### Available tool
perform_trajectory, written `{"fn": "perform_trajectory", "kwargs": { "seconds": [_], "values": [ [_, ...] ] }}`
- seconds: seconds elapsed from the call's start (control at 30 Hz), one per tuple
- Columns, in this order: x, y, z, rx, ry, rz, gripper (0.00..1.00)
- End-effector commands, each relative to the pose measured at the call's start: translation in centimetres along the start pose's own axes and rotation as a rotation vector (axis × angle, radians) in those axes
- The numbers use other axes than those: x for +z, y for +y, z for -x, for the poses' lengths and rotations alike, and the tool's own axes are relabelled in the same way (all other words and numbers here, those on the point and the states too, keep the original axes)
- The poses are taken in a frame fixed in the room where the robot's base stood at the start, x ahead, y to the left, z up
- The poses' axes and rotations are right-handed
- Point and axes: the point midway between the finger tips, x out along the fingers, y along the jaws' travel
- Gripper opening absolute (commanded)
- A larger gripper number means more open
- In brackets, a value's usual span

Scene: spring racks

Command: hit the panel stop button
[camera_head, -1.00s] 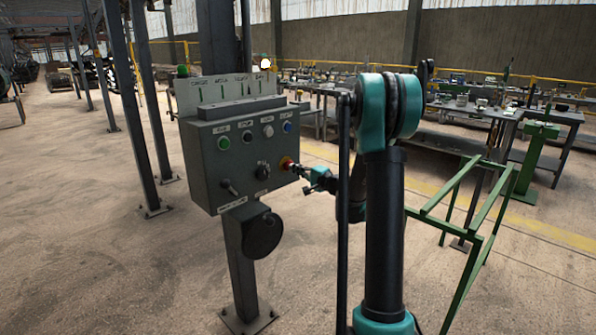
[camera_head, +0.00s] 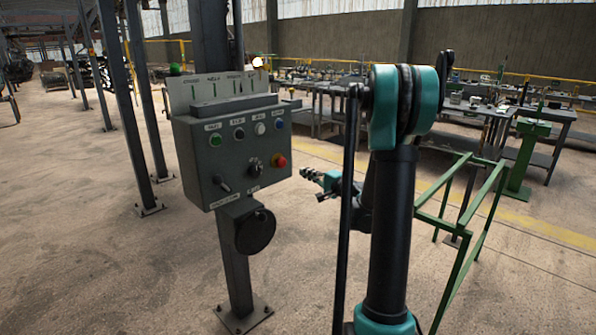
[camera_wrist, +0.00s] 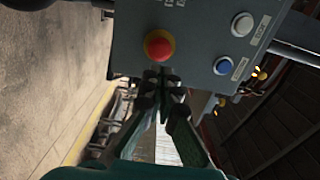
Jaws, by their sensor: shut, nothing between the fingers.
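The stop button is a red mushroom knob (camera_head: 277,161) with a yellow collar, at the lower right of the grey control panel's face (camera_head: 236,187). The wrist view shows the red knob (camera_wrist: 158,45) straight ahead of the fingertips, on the panel. My gripper (camera_head: 308,172) is to the right of the knob in the head view, with a clear gap between them. In the wrist view my gripper (camera_wrist: 162,80) has its fingertips together, with nothing between them. The knob is fully visible in both views.
The panel also carries a green button (camera_head: 215,140), a black one (camera_head: 239,133), a white one (camera_head: 260,128), a blue one (camera_head: 279,125) and a black selector (camera_head: 255,166). A green metal frame (camera_head: 455,205) stands right of my arm. Workbenches (camera_head: 345,98) are behind.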

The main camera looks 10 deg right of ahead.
Motion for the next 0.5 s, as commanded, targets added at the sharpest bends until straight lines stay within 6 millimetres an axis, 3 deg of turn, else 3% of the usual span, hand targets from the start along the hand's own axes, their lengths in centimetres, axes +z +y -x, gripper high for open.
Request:
{"fn": "perform_trajectory", "kwargs": {
  "seconds": [0.2,0.5],
  "values": [
    [0.0,0.0,3.0,0.000,0.002,0.000,0.00],
    [0.0,0.0,3.8,0.000,-0.001,0.000,0.00]
  ]
}}
